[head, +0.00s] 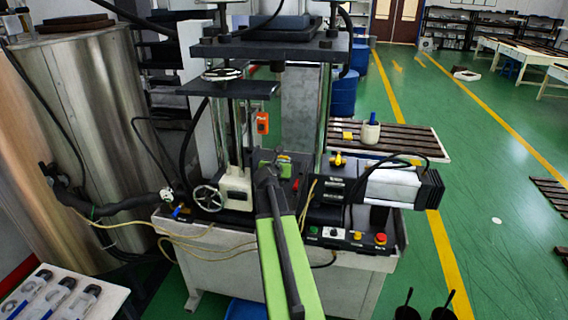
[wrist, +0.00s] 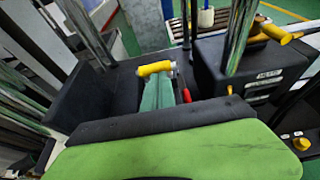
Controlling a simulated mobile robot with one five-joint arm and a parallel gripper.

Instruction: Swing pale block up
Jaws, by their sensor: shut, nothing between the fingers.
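A pale green block (wrist: 157,94) with a yellow cylindrical grip (wrist: 155,68) across its top stands on the machine bed, in the middle of the wrist view. My gripper (head: 266,165) is over the bed in the head view, at the end of my green arm. It is shut and empty, close to the block. A wide green and black part of mine fills the bottom of the wrist view and hides the block's lower end. In the head view my arm and gripper cover much of this spot, so the block is hard to make out there.
Upright steel posts (head: 325,110) and a black upper plate (head: 275,50) frame the space. A black box with a yellow lever (head: 338,160) and a silver motor (head: 392,187) stand to the right. A handwheel (head: 207,198) is at left. Open green floor lies further right.

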